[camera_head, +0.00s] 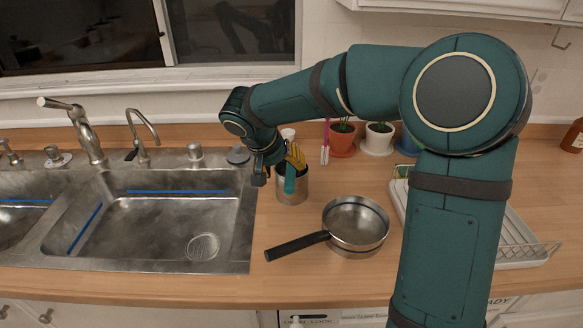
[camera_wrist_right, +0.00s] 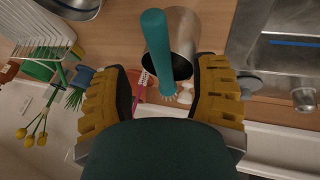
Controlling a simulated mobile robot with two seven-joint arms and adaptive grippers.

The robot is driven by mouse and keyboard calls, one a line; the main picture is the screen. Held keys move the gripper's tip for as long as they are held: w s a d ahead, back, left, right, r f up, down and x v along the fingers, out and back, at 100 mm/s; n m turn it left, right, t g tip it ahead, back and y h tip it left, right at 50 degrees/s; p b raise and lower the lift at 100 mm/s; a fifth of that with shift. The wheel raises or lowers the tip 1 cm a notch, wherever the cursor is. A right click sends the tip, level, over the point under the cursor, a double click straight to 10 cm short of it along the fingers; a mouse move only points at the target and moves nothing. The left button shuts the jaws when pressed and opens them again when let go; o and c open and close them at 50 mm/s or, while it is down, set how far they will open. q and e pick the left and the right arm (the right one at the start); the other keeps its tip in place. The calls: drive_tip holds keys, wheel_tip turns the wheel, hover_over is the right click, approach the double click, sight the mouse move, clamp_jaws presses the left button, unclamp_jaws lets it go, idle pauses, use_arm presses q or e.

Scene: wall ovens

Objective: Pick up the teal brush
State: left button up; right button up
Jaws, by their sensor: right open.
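The teal brush (camera_head: 290,179) shows in the head view as a short teal piece in front of the steel canister (camera_head: 292,192), just below my right gripper (camera_head: 277,168). In the right wrist view the brush (camera_wrist_right: 156,45) has a thick teal handle and small pale bristles at one end. It overlaps the canister (camera_wrist_right: 184,32) there, and I cannot tell whether it stands inside it. My right gripper (camera_wrist_right: 163,72) is open, with its yellow pads on either side of the bristle end and a gap to each pad. My left gripper is not in view.
A steel sink (camera_head: 150,215) lies left of the canister. A pan (camera_head: 355,224) sits to the right front, its black handle pointing left. Potted plants (camera_head: 341,139) and a pink utensil (camera_head: 325,143) stand behind. A white dish rack (camera_head: 520,245) is at the right.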

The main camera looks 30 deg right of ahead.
sight(288, 177)
drive_tip(key=shift+b+x, duration=0.6)
drive_tip(key=shift+x, duration=2.2)
drive_tip(key=shift+s+a, duration=0.15)
clamp_jaws()
